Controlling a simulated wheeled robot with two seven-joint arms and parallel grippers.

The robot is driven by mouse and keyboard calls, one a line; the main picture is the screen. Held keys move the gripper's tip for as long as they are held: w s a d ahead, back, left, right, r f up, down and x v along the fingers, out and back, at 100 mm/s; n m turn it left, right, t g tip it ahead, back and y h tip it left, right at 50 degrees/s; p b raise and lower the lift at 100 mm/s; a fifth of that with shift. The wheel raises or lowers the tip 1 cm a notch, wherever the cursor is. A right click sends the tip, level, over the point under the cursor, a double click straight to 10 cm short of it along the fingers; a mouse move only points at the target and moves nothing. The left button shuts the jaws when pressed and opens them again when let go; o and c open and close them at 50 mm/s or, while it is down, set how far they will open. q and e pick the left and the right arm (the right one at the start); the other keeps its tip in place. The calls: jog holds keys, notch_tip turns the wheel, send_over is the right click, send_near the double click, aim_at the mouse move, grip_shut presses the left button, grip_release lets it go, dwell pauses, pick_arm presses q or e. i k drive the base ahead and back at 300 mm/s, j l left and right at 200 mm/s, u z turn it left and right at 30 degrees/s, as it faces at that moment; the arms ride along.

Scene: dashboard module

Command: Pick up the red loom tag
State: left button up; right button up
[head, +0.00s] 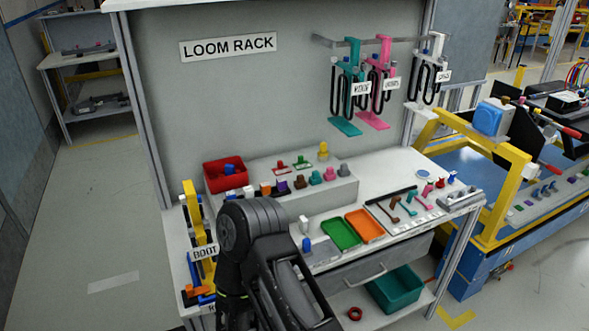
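A small red piece (282,165) lies on the back step of the workbench, beside a similar green piece (301,161). It may be the red loom tag, but it is too small to tell for sure. Other small red parts (440,183) lie at the right of the bench. A dark arm of mine rises at the bottom middle and covers part of the bench front. No gripper fingers show clearly in this view.
A red bin (226,184) stands at the step's left end. Green (341,234) and orange (364,226) trays lie on the bench. Wire looms (354,88) hang on the rack above. A teal bin (396,288) sits below. A yellow frame (502,205) stands at right.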

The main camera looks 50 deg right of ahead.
aim_at(281, 171)
jog(key=z, duration=2.3)
